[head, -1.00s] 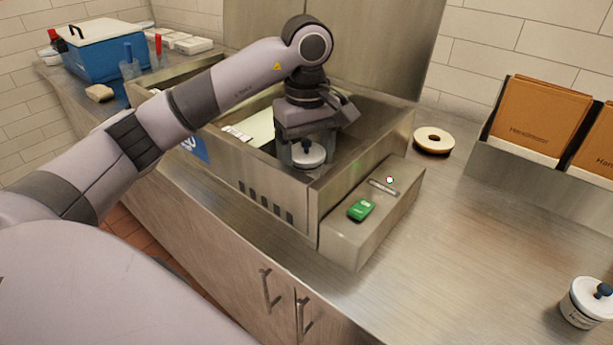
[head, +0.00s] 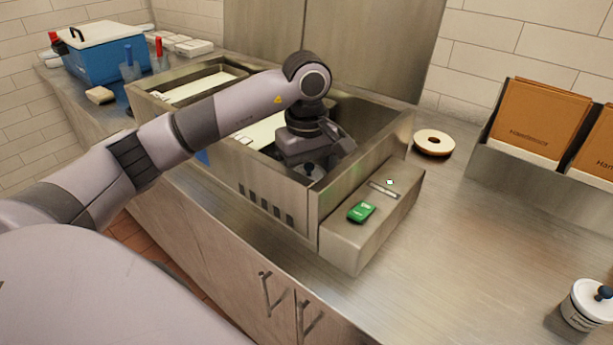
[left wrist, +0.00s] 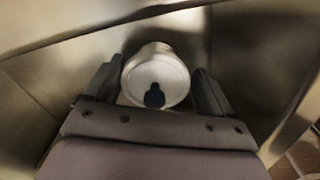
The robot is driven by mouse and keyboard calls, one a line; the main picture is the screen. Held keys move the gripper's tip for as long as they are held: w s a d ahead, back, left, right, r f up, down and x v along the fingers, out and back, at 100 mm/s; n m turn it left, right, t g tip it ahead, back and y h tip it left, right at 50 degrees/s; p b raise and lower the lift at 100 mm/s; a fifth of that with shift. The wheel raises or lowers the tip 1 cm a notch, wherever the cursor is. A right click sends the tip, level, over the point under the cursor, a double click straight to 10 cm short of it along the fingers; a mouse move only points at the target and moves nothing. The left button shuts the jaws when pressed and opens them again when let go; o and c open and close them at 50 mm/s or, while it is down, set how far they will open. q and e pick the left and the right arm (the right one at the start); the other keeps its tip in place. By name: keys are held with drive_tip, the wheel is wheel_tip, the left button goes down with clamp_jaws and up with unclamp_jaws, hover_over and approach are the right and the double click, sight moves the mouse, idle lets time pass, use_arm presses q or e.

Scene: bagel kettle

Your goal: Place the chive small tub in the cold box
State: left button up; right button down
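My left gripper (head: 311,168) reaches down into the right compartment of an open steel box (head: 262,178). A similar white tub (head: 587,305) with a blue knob stands on the counter at the far right. My right gripper is not in view.
A blue cooler (head: 95,62) with a white lid stands at the back left, near blue and red-handled tools. A ledge with a green switch (head: 361,212) adjoins the steel box. A bagel (head: 433,142) and a brown-card rack (head: 540,120) are to the right. The right counter is mostly clear.

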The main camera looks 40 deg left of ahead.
use_arm(q)
drive_tip(key=shift+r, duration=0.3)
wheel_tip(320, 180, up, 12)
drive_tip(key=shift+f+p, duration=0.15)
drive_tip(key=shift+p, duration=0.7)
